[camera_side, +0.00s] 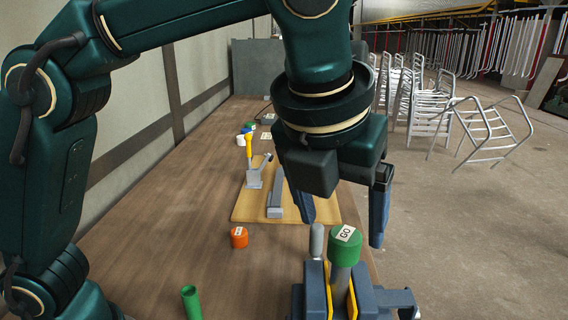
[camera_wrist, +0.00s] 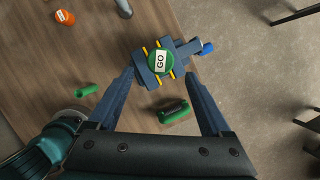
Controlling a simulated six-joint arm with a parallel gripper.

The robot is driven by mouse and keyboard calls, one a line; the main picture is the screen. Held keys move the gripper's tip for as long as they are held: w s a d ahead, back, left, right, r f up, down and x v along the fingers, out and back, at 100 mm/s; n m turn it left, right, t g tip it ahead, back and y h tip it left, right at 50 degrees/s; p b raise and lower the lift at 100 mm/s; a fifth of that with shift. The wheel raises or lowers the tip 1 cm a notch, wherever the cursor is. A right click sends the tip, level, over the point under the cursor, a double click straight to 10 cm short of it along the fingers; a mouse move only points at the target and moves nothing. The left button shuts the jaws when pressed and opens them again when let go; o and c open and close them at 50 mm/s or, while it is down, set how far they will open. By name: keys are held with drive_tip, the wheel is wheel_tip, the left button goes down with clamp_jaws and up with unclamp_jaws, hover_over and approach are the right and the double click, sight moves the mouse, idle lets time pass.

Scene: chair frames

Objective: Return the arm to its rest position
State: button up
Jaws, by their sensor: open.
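My gripper (camera_side: 340,215) is open and empty, with its two blue fingers apart and pointing down. In the wrist view my gripper (camera_wrist: 168,82) has its fingertips on either side of the near part of a blue vise. The vise (camera_side: 312,290) stands at the front of the bench in the side view. A green cap labelled GO (camera_side: 346,243) sits on a grey cylinder between the vise's yellow jaw faces. The GO cap also shows in the wrist view (camera_wrist: 160,62), just beyond the fingertips. My gripper is above it and apart from it.
A wooden board (camera_side: 245,207) carries a grey fixture (camera_side: 276,195) and a yellow-handled tool (camera_side: 249,150). A dark-and-green item (camera_wrist: 174,112) lies below the vise. Chair frames (camera_side: 430,100) stand on the floor.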

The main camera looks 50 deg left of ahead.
drive_tip(key=shift+s+r, duration=0.15)
drive_tip(key=shift+r, duration=0.25)
drive_tip(key=shift+a, duration=0.1)
drive_tip(key=s+a+r+n, duration=0.1)
drive_tip(key=s+a+n, duration=0.1)
drive_tip(key=a+n, duration=0.35)
drive_tip(key=s+a+r+n, duration=0.1)
drive_tip(key=s+a+n, duration=0.1)
drive_tip(key=a+n, duration=0.4)
drive_tip(key=s+a+f+n, duration=0.1)
drive_tip(key=s+f+n, duration=0.2)
drive_tip(key=n, duration=0.7)
drive_tip(key=s+a+f+n+t+h, duration=0.1)
drive_tip(key=s+a+f+n, duration=0.1)
drive_tip(key=f+n, duration=0.6)
drive_tip(key=s+n, duration=0.1)
drive_tip(key=n, duration=0.2)
drive_tip(key=shift+a+f, duration=0.15)
drive_tip(key=shift+a, duration=0.15)
